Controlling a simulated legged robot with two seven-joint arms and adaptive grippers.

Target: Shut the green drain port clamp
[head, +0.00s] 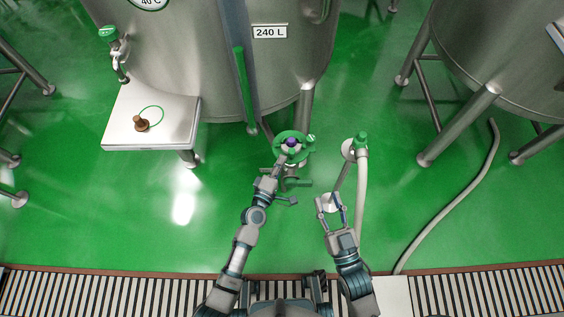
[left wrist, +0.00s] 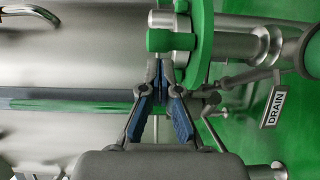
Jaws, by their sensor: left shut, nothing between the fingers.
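The green drain port clamp (head: 279,139) is a ring around the port at the foot of the 240 L tank. In the left wrist view the green ring (left wrist: 202,32) stands upright around the steel pipe, with a green block (left wrist: 169,40) at its side. My left gripper (head: 283,163) is at the clamp's near side. In the left wrist view its fingertips (left wrist: 160,66) are together, empty, just below the green block; I cannot tell if they touch it. My right gripper (head: 330,197) is open and empty, to the right. Whether the clamp is fully closed is unclear.
A tag reading DRAIN (left wrist: 275,105) hangs beside the pipe. A hose stand with a green top (head: 361,140) is right of the port. A white side table (head: 115,130) stands left. A grey hose (head: 450,210) lies on the floor. A striped grate (head: 120,292) runs along the front.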

